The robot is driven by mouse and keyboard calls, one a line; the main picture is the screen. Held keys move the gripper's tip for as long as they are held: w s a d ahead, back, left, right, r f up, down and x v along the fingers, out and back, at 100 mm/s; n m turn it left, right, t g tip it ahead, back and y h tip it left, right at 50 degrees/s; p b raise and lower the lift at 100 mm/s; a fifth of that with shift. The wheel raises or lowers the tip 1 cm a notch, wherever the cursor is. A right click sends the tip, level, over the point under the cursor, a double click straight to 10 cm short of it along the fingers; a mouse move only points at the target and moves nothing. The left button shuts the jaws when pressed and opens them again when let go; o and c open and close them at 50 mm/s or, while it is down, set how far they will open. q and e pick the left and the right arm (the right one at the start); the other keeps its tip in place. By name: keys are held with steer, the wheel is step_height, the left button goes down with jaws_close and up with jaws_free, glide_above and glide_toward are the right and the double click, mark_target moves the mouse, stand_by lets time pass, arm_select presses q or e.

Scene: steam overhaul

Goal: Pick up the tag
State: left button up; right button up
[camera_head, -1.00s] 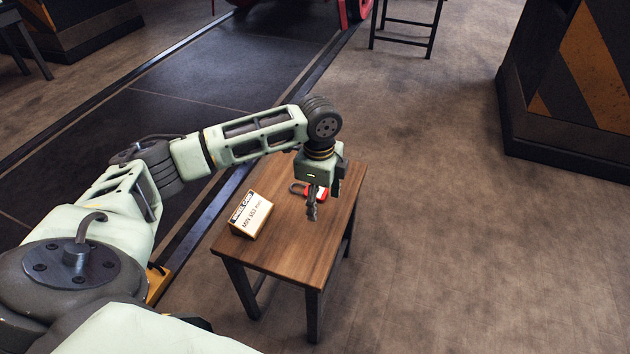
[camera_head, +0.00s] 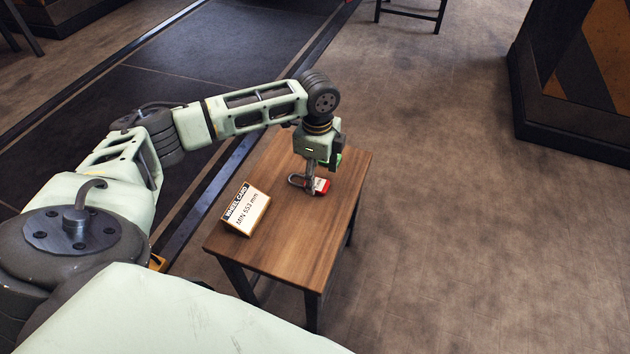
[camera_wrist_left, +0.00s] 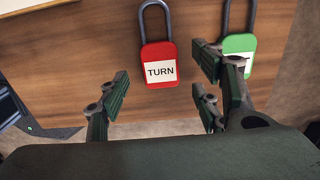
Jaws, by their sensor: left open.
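A red padlock-shaped tag (camera_head: 321,186) with a grey shackle and a white label lies on the small wooden table (camera_head: 289,241). In the left wrist view the red tag (camera_wrist_left: 158,62) reads TURN. A similar green tag (camera_wrist_left: 238,48) lies to its right, partly hidden by a finger. My left gripper (camera_head: 309,190) points down over the table by the red tag and hides part of it. In the wrist view its open fingers (camera_wrist_left: 163,92) have nothing between them, with the red tag just beyond the gap. I cannot tell the exact height above the tags. My right gripper is out of view.
A wheel card (camera_head: 246,209) reading MIN 553 mm stands on the table left of the gripper. A dark cabinet (camera_head: 570,125) with an orange stripe stands at the right. The floor between table and cabinet is clear.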

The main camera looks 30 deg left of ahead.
mark_target(322, 185)
arm_select(q)
steer(key=shift+f+b, duration=0.3)
steer(key=shift+f, duration=1)
steer(key=shift+c, duration=0.2)
steer(key=c, duration=1.1)
steer(key=shift+r, duration=0.1)
